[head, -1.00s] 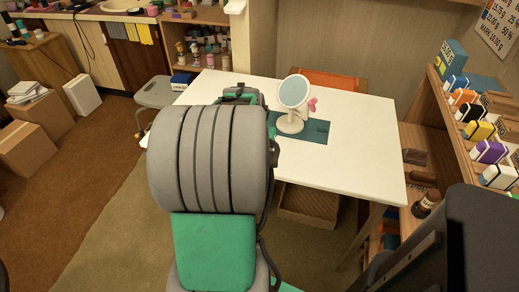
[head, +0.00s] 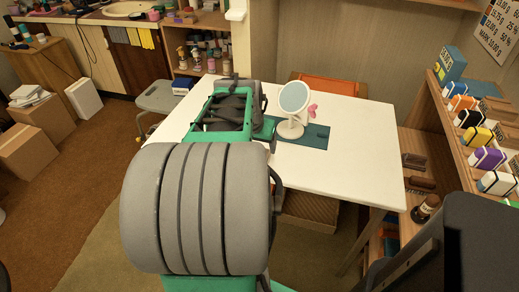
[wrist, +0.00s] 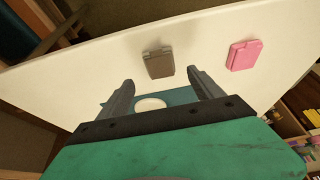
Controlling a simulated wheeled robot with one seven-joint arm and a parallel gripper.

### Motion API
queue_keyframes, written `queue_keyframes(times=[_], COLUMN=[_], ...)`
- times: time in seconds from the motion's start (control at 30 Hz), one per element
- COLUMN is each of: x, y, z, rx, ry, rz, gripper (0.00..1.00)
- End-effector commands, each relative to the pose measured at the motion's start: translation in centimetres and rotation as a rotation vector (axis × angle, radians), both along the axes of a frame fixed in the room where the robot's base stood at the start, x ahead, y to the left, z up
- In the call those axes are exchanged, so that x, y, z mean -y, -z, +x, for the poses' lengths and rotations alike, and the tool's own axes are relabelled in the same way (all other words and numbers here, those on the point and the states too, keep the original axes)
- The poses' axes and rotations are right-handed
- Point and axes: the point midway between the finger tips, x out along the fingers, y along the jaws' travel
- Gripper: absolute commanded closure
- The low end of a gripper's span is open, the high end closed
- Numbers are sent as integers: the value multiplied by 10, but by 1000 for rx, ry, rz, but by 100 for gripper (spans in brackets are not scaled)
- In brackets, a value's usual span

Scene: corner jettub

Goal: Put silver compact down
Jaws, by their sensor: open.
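The silver compact (wrist: 158,63), a small grey-brown case, lies on the white table in the wrist view. My gripper (wrist: 160,76) is open, its two fingers spread apart. The compact shows just beyond the fingertips, roughly in line with the gap between them, and nothing is seen held. Whether the fingers touch it I cannot tell. In the head view my arm hides the gripper and the compact.
A pink compact (wrist: 244,54) lies right of the silver one. A round white mirror (head: 294,98) stands on a teal mat (head: 312,136). The white table (head: 350,160) is clear on its right side. A shelf with colourful boxes (head: 487,158) stands at the right.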

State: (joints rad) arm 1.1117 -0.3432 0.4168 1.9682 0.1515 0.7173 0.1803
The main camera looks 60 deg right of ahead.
Motion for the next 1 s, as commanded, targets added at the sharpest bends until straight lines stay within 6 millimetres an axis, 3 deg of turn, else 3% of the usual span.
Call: queue_keyframes(times=[0.03, 0.2, 0.37, 0.47, 0.57, 0.63, 0.73, 0.8, 0.9, 1.0], x=[-4, -15, -19, -37, -86, -140, -230, -291, -358, -394], y=[-14, -38, -43, -41, -33, -26, -13, -3, 8, 15], z=[0, -2, -1, 20, 67, 103, 135, 141, 134, 123], rx=[2, 0, 0, -4, -17, -34, -67, -94, -130, -154], ry=[-1, 0, -5, -81, -280, -477, -783, -991, -1232, -1371], rz=[-4, -1, 2, 10, 34, 55, 86, 104, 124, 133], gripper=[24, 24, 24, 24, 24, 24, 24, 24, 24, 24])
